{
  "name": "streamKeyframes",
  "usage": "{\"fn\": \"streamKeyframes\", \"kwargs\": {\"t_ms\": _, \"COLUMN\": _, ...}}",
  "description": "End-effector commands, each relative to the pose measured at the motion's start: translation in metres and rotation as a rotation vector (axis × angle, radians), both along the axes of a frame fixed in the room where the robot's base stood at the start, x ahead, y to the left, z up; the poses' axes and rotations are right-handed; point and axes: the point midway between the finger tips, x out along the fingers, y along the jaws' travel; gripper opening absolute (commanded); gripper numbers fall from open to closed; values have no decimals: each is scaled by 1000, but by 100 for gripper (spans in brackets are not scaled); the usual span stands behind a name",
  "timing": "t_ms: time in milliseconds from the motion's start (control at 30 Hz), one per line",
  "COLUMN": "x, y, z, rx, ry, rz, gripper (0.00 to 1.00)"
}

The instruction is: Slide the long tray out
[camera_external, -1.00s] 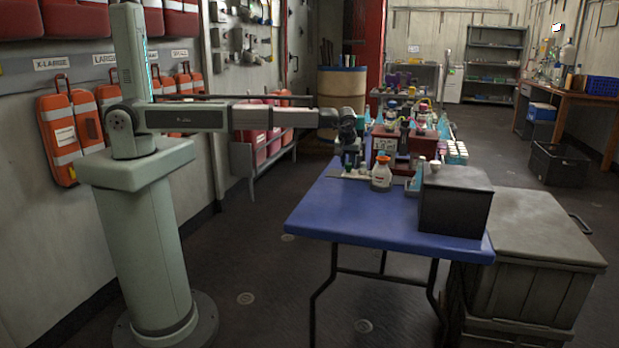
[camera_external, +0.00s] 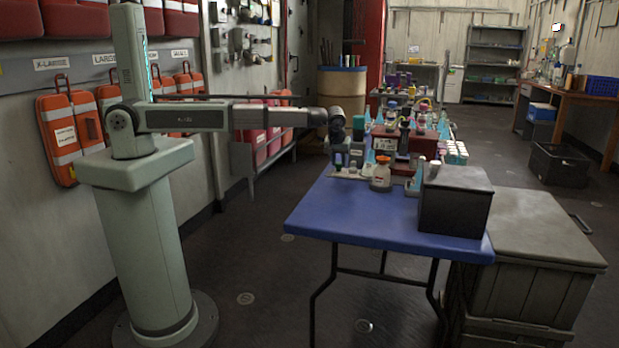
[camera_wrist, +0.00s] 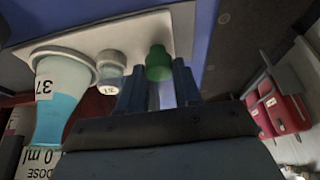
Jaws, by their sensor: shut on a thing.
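A long white tray (camera_wrist: 120,37) lies on the blue table (camera_external: 385,213); its pale edge also shows at the table's back left in the external view (camera_external: 347,174). On it in the wrist view are a flared vessel of blue liquid marked 37 (camera_wrist: 62,92), a small capped jar (camera_wrist: 110,68) and a green-topped vial (camera_wrist: 159,62). My gripper (camera_wrist: 157,88) is shut around the vial, below its green top. In the external view my gripper (camera_external: 340,152) is low at the tray's left end. The fingers hide the vial's lower part.
Crowded bottles and a dark red rack (camera_external: 405,143) stand behind. The table's front left is clear. A grey crate (camera_external: 535,255) stands at the right.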

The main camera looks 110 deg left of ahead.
Motion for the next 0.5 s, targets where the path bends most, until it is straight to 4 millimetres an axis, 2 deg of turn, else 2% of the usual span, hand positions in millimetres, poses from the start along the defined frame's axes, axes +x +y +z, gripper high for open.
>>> {"fn": "streamKeyframes", "kwargs": {"t_ms": 500, "x": -22, "y": 0, "z": 0, "rx": 2, "ry": 0, "rz": 0, "gripper": 14}}
